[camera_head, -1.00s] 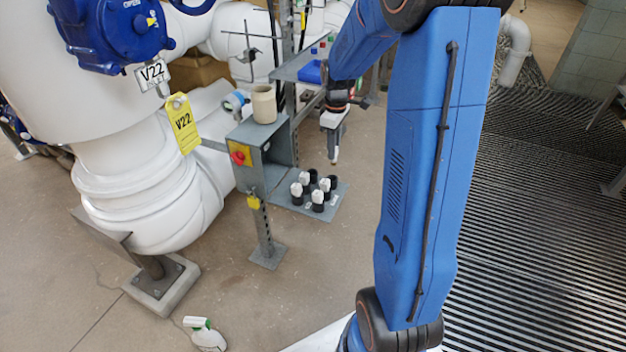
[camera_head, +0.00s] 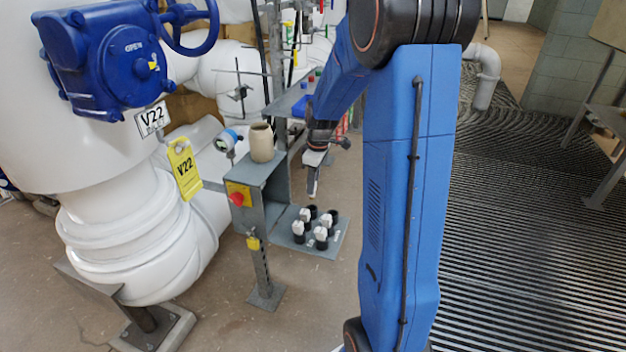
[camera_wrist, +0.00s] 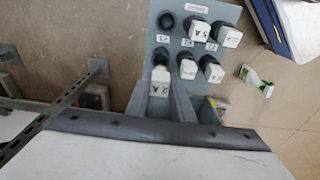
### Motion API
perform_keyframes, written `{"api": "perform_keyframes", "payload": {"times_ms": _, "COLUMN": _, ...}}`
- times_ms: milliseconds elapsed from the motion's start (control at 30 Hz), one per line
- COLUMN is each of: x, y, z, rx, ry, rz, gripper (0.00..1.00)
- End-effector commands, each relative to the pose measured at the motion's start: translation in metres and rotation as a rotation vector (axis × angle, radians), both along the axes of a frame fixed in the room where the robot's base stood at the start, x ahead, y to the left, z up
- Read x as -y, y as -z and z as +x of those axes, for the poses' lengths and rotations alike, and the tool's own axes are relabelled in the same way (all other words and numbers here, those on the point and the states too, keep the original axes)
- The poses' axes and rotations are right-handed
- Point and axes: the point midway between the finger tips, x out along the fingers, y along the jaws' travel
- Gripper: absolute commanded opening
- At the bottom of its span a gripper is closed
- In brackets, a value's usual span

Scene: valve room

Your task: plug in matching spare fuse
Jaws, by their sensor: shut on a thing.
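My gripper (camera_head: 312,186) points down above the grey fuse board (camera_head: 333,248), behind the pedestal. In the wrist view, my gripper (camera_wrist: 161,88) is shut on a white-capped fuse (camera_wrist: 160,77), whose cap lettering I cannot read surely. The held fuse partly covers one black socket (camera_wrist: 160,56), which looks empty behind it. Another empty black socket (camera_wrist: 166,21) is at the board's upper left. Several white-capped fuses stand in black sockets, including one marked apparently 5 A (camera_wrist: 199,32) and others (camera_wrist: 228,37) whose marks are unclear. Whether the held fuse touches the socket cannot be told.
A grey pedestal box (camera_head: 252,197) with a red knob (camera_head: 236,199) and a beige cup (camera_head: 262,143) stands beside the board. A large white pipe with a blue valve actuator (camera_head: 117,62) is at left.

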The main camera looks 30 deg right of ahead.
Motion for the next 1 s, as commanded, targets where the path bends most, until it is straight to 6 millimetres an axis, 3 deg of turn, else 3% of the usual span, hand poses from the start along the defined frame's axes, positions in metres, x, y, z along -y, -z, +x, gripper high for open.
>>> {"api": "perform_keyframes", "payload": {"times_ms": 500, "x": 0.0, "y": 0.036, "z": 0.0, "rx": 0.0, "ry": 0.0, "rz": 0.0, "gripper": 0.0}}
{"api": "perform_keyframes", "payload": {"times_ms": 1000, "x": 0.0, "y": 0.04, "z": 0.0, "rx": 0.0, "ry": 0.0, "rz": 0.0, "gripper": 0.0}}
